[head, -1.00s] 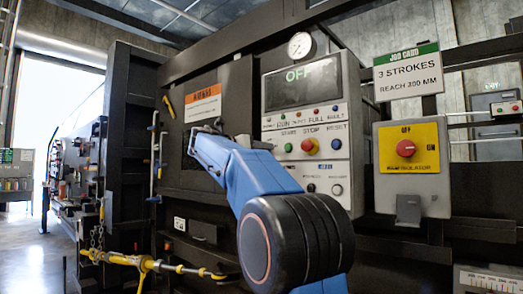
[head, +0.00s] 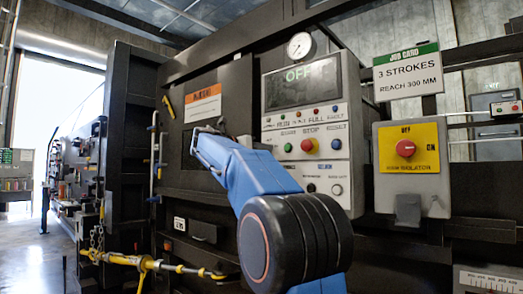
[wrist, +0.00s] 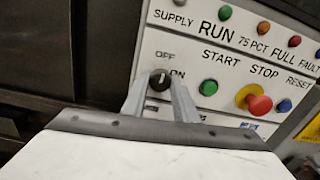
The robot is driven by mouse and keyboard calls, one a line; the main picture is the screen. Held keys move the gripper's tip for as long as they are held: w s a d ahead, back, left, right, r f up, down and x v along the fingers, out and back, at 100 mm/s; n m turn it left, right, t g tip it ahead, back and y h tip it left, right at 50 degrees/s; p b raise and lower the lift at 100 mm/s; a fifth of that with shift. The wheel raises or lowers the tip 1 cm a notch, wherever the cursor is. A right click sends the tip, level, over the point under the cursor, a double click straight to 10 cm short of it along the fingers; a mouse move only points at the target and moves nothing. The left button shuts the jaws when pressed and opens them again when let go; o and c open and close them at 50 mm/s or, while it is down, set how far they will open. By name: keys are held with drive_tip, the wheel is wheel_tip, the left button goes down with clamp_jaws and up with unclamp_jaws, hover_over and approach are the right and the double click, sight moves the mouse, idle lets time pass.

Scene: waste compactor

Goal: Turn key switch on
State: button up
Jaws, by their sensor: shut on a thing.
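The key switch (wrist: 160,79) is a small round black knob with a pale mark, on the white control panel between the OFF and ON labels in the wrist view. My gripper (wrist: 160,88) has its two grey fingers on either side of the knob, shut on it. The panel's display (head: 300,82) reads OFF in green.
Right of the knob are a green START button (wrist: 208,87), a red STOP button (wrist: 259,103) on a yellow ring and a blue RESET button (wrist: 284,106). A red rotary isolator (head: 406,148) on a yellow plate is farther right. A yellow-handled tie rod (head: 147,263) sticks out low at left.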

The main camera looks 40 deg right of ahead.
drive_tip(key=m, duration=1.1)
idle(0.3)
idle(0.5)
drive_tip(key=o, duration=1.1)
drive_tip(key=shift+c, duration=0.2)
drive_tip(key=shift+a, duration=0.1)
drive_tip(key=s+a, duration=0.1)
drive_tip(key=a, duration=1.6)
drive_tip(key=shift+r, duration=0.2)
drive_tip(key=shift+s+a, duration=0.1)
drive_tip(key=shift+s, duration=0.05)
